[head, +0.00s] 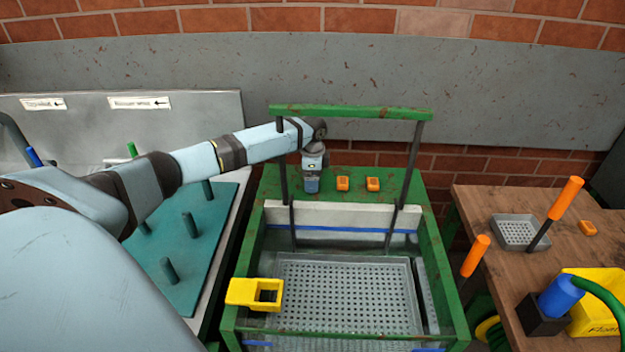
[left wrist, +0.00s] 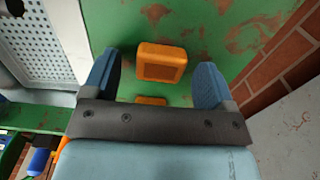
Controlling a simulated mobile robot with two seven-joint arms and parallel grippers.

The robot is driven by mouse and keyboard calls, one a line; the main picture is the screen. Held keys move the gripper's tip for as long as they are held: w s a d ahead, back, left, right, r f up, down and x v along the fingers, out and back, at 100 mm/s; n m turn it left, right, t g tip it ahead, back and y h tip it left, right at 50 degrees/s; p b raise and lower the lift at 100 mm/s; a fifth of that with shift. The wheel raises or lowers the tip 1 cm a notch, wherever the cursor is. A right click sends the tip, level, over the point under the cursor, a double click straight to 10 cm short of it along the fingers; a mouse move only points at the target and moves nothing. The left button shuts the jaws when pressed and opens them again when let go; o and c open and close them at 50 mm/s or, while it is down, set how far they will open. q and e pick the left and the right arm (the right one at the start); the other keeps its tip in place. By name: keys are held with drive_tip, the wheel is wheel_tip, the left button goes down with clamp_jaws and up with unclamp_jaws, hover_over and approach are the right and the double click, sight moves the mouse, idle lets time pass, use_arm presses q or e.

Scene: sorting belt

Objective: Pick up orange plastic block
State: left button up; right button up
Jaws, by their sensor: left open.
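Two orange plastic blocks lie side by side on the green ledge (head: 270,190) at the back of the belt station: a left one (head: 343,183) and a right one (head: 373,184). My left gripper (head: 312,188) points down just left of them in the head view, with its fingers open and empty. In the left wrist view one orange block (left wrist: 160,62) shows between the two blue fingers, apart from both. A second orange block (left wrist: 150,100) shows below it, partly hidden by the gripper body. My right gripper is not in view.
A green bar (head: 350,111) on dark posts spans above the ledge. A perforated grey tray (head: 345,290) and a yellow part (head: 254,293) are in front. On the wooden table (head: 490,205) at right lie another orange block (head: 587,228), a small grey tray (head: 515,232) and orange-handled tools.

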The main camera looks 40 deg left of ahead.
use_arm(q)
drive_tip(key=shift+f, duration=0.25)
drive_tip(key=c, duration=1)
drive_tip(key=shift+r, duration=0.2)
wheel_tip(320, 180, up, 20)
